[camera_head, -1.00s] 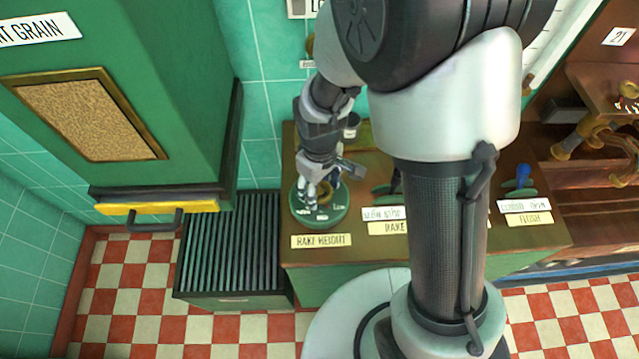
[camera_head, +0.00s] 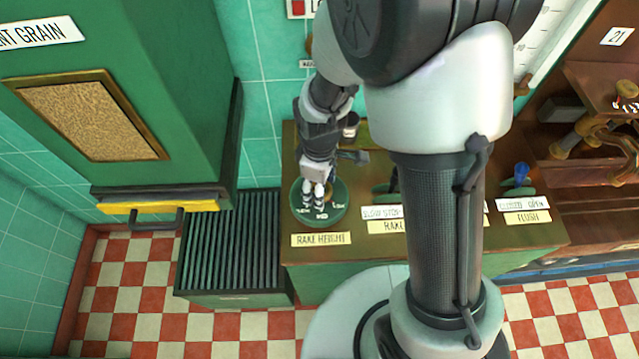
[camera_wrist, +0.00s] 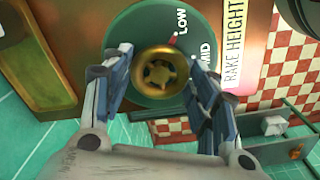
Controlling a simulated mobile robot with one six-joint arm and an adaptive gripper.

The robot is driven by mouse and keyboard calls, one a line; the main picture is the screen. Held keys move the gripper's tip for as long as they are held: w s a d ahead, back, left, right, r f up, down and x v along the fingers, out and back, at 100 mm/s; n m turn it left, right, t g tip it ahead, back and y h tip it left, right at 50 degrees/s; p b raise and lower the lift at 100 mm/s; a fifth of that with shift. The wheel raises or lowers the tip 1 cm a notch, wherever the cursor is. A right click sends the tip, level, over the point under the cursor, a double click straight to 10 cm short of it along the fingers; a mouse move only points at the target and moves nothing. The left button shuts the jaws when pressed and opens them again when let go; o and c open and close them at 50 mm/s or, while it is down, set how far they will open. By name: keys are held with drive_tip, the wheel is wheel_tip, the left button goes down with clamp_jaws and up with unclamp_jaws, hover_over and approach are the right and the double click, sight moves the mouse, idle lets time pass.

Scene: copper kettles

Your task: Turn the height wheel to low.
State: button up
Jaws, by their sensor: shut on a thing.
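The height wheel (camera_wrist: 160,76) is a small round brass wheel with a star-shaped hub. It sits on a green dial (camera_wrist: 120,30) lettered LOW and MID in the wrist view. A small red mark (camera_wrist: 171,41) shows at the wheel's rim, close to LOW. In the head view the dial (camera_head: 342,212) lies at the counter's left end, behind the RAKE HEIGHT label (camera_head: 321,239), and my gripper covers most of the wheel. My gripper (camera_wrist: 160,64) points down over the dial, one finger on each side of the wheel, shut on it.
The wooden counter (camera_head: 440,245) carries other labelled controls to the right, including a blue-handled FLUSH lever (camera_head: 520,174). A dark cup (camera_head: 350,125) stands behind my gripper. A ribbed dark box (camera_head: 228,245) and a green grain cabinet (camera_head: 190,60) stand to the left.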

drive_tip(key=o, duration=1.1)
drive_tip(key=shift+c, duration=0.2)
wheel_tip(320, 180, up, 12)
idle(0.3)
